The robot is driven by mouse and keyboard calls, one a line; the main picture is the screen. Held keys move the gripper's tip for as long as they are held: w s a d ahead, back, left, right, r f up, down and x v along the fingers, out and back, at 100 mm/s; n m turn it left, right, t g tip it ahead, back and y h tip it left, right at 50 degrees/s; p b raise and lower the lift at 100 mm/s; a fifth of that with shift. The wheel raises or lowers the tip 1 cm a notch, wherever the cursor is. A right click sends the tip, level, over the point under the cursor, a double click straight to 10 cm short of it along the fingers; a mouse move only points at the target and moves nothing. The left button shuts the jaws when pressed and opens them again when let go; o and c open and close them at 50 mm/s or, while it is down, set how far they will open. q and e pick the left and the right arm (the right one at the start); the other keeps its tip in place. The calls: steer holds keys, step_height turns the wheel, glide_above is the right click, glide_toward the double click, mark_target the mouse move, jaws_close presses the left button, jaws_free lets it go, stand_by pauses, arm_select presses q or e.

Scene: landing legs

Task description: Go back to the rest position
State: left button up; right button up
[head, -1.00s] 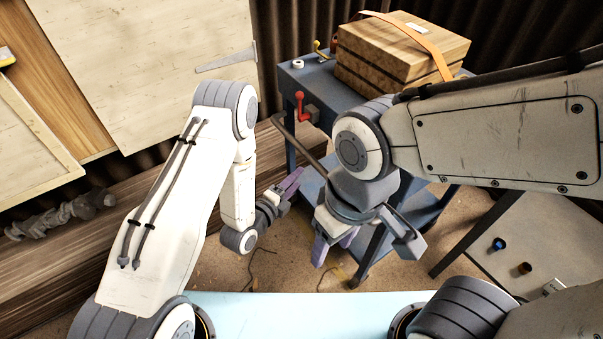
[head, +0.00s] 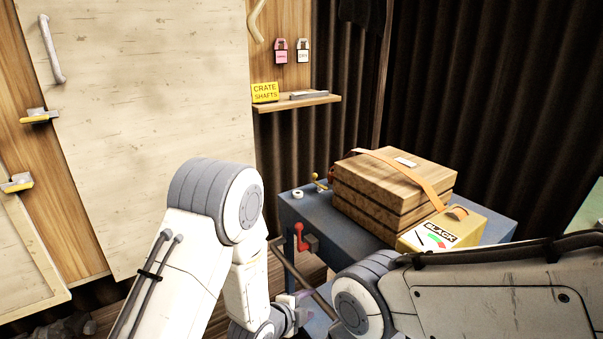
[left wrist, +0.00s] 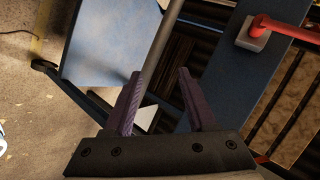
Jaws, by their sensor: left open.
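My left gripper (left wrist: 160,105) is open and empty in the left wrist view, its two purple fingers apart. Behind the fingers there are the cart's grey handle bar (left wrist: 165,40) and blue frame. In the head view my left gripper (head: 296,306) shows only in part at the bottom, beside the cart's near side. My right arm crosses from the right edge toward the middle, and its gripper is below the picture.
A blue cart (head: 300,208) carries a strapped wooden crate (head: 390,190) and a yellow box marked BLACK (head: 470,230). A red-handled clamp (head: 301,238) is on its side. A wooden cabinet door (head: 150,120) and a small shelf (head: 300,102) stand behind.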

arm_select(q)
steer(key=s+a+r+n+g+y, duration=0.25)
steer(key=s+r+n, duration=0.25)
steer(key=s, duration=0.4)
steer(key=s+a+r+n+g+y, duration=0.1)
steer(key=s+r+n+g, duration=0.4)
steer(key=s, duration=0.5)
steer(key=s+a+r+n+g+y, duration=0.1)
steer(key=s+a+r+n+g, duration=0.1)
steer(key=s+r+n, duration=0.5)
step_height(320, 180, up, 19)
steer(key=s+m+p, duration=0.2)
steer(key=m+p, duration=0.1)
steer(key=p, duration=1.7)
steer(key=shift+s+a+r, duration=0.15)
steer(key=shift+s+a, duration=0.15)
steer(key=shift+s, duration=0.05)
steer(key=shift+y, duration=0.25)
